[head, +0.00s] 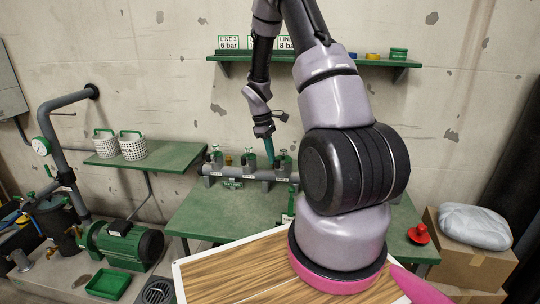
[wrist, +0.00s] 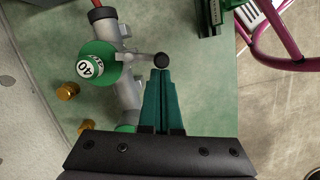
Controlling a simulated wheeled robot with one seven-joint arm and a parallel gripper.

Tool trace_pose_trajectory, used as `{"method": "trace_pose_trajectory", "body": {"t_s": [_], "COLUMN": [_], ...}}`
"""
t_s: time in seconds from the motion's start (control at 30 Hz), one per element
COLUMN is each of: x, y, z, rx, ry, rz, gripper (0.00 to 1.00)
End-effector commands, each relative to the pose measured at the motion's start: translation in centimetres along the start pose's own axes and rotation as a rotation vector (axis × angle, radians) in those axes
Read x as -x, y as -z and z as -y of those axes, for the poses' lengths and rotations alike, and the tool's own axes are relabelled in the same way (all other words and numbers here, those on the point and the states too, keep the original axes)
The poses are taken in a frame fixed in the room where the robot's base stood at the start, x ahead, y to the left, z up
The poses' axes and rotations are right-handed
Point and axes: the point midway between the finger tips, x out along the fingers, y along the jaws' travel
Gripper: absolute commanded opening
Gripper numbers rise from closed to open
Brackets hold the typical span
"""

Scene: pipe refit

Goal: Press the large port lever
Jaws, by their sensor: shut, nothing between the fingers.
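In the wrist view, a port lever with a black ball knob (wrist: 162,60) sticks out from a grey pipe manifold (wrist: 128,92). A round green part marked 40 (wrist: 92,66) sits on the manifold beside it. My gripper (wrist: 162,74) is shut and empty, its teal fingers together. Their tips are right at the knob in the picture; I cannot tell whether they touch it. In the head view, my gripper (head: 271,160) points down over the manifold (head: 226,171) on the green bench (head: 195,215). The knob is not clear there.
Brass fittings (wrist: 67,91) lie left of the manifold. A dark green block (wrist: 207,14) stands at the top. On the bench's right is a red knob-like part (head: 419,234). A wall shelf (head: 270,58) hangs above, and a side shelf with white baskets (head: 133,146) stands left.

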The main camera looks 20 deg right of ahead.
Motion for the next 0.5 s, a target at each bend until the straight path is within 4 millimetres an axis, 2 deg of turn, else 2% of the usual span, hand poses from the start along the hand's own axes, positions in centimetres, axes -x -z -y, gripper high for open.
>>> {"method": "trace_pose_trajectory", "body": {"t_s": [0.5], "x": [-0.08], "y": [-0.3], "z": [-0.95], "rx": [-0.008], "ry": [0.002], "rz": [0.0], "gripper": [0.0]}}
